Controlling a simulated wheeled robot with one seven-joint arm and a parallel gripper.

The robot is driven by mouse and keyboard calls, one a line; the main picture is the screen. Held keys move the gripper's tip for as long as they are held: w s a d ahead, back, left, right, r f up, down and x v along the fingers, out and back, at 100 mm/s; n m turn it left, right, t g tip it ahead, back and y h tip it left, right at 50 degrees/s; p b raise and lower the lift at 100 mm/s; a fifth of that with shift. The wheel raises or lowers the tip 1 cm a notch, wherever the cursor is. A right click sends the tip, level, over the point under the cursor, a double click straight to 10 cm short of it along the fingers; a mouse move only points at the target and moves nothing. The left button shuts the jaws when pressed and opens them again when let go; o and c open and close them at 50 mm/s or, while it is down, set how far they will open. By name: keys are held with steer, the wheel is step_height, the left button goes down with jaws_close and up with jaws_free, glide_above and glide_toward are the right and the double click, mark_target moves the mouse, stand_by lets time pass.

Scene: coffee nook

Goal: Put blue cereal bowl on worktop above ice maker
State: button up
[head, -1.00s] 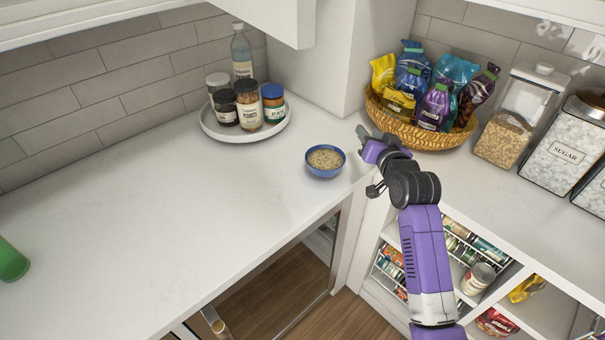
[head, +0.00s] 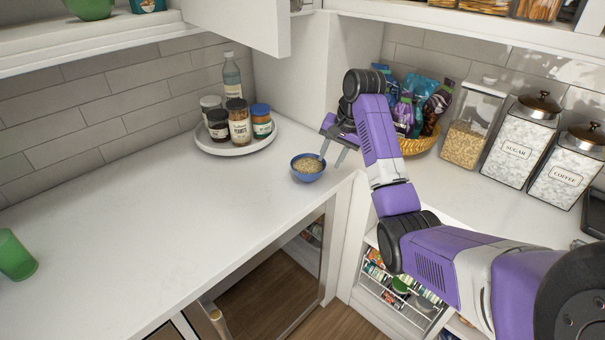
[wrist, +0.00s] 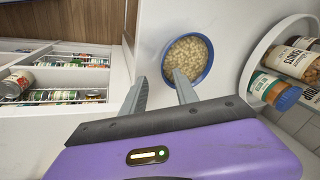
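The blue cereal bowl (head: 308,177), full of cereal, stands upright on the white worktop (head: 150,215) near its inner corner. It also shows in the wrist view (wrist: 209,62). My gripper (head: 331,157) is open, its two fingers pointing at the bowl from the right. In the wrist view (wrist: 160,85) one finger's tip overlaps the near rim and cereal, and the other is left of the bowl, outside it. I cannot tell whether either finger touches it. A reflective-fronted appliance (head: 275,280) sits under the worktop, possibly the ice maker.
A round white tray (head: 216,150) with jars and a bottle stands behind the bowl. A snack basket (head: 420,145) and canisters (head: 520,140) stand at right. A green cup (head: 15,255) is at far left. The worktop between is clear.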

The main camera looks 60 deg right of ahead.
mark_target(324, 168)
steer(key=shift+w+p+x, duration=0.2)
steer(key=shift+p+x, duration=0.15)
steer(key=shift+x, duration=1.55)
steer(key=shift+w+p+x, duration=0.25)
steer(key=shift+p+x, duration=0.05)
steer(key=shift+x, duration=1.6)
steer(key=shift+r, duration=0.15)
jaws_close()
steer(key=shift+s+f, duration=0.2)
steer(key=shift+f, duration=0.05)
